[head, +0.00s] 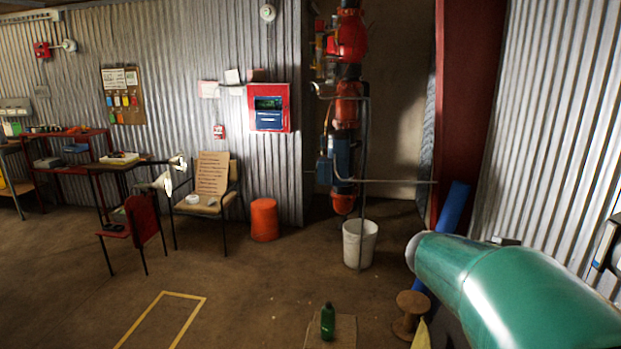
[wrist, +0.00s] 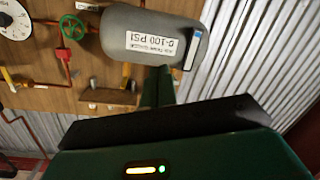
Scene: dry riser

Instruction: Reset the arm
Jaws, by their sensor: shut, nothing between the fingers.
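My gripper (wrist: 160,85) shows in the wrist view as dark green fingers beyond a black bar and a green housing with a lit yellow strip. The fingers are together with nothing visible between them. They overlap the lower edge of a grey tank in the picture; I cannot tell whether they touch it. In the head view my teal arm (head: 510,290) fills the lower right corner, and my gripper is not visible there.
The grey tank (wrist: 135,28) has an upside-down label, near a green valve wheel (wrist: 73,27) and a gauge (wrist: 14,18) on a wooden board. In the head view, a blue roll (head: 453,210), wooden spool (head: 410,312) and white bucket (head: 360,243) stand near my arm.

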